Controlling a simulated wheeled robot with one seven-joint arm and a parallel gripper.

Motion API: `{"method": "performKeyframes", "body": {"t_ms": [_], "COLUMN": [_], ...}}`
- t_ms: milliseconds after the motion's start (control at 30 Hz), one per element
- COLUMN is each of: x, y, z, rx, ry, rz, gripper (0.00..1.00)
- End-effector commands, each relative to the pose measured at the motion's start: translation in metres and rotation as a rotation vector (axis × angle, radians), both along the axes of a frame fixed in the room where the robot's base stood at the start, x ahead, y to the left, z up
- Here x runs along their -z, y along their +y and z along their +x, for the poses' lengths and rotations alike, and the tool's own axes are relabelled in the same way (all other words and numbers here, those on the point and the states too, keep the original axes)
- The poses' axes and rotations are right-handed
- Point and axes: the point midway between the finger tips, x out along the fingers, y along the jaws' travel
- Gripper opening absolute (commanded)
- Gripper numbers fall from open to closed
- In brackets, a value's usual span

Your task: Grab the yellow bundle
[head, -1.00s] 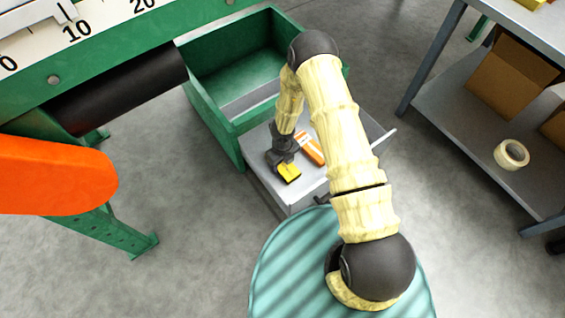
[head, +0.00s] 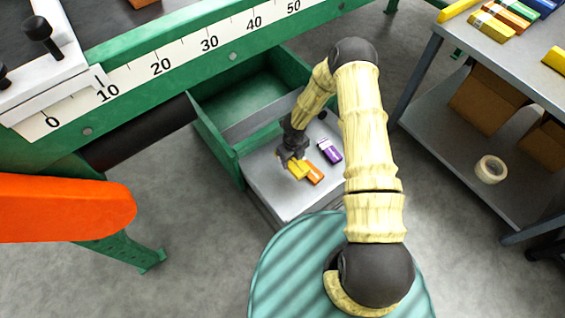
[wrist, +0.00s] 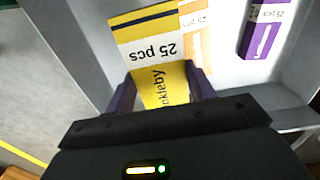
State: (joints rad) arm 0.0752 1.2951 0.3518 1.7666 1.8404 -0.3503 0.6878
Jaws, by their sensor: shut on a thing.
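The yellow bundle (head: 297,171) is a flat yellow block with a white band marked "25 pcs". My gripper (head: 294,160) is shut on it, above the light grey drawer (head: 277,197). In the wrist view the bundle (wrist: 150,25) runs forward from between the two dark purple fingers of my gripper (wrist: 161,82). Its near end shows black lettering, partly cut off by the gripper body. I cannot tell whether it is clear of the drawer floor.
An orange bundle (head: 315,174) lies close beside the yellow one, on its right. A purple bundle (head: 329,151) lies further right and back. A grey shelf table (head: 433,75) with more bundles stands at right.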

Motion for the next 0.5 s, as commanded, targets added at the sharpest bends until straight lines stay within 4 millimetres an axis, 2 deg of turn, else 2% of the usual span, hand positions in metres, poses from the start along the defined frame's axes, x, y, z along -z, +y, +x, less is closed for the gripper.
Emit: {"method": "performKeyframes", "body": {"t_ms": [33, 300, 500], "x": [-0.004, -0.003, 0.000], "y": [-0.012, -0.071, -0.101], "z": [0.008, 0.051, 0.074], "rx": [0.010, 0.011, 0.005], "ry": [0.000, -0.001, -0.001], "rz": [0.001, 0.002, 0.001], "gripper": [0.29, 0.29, 0.29]}}
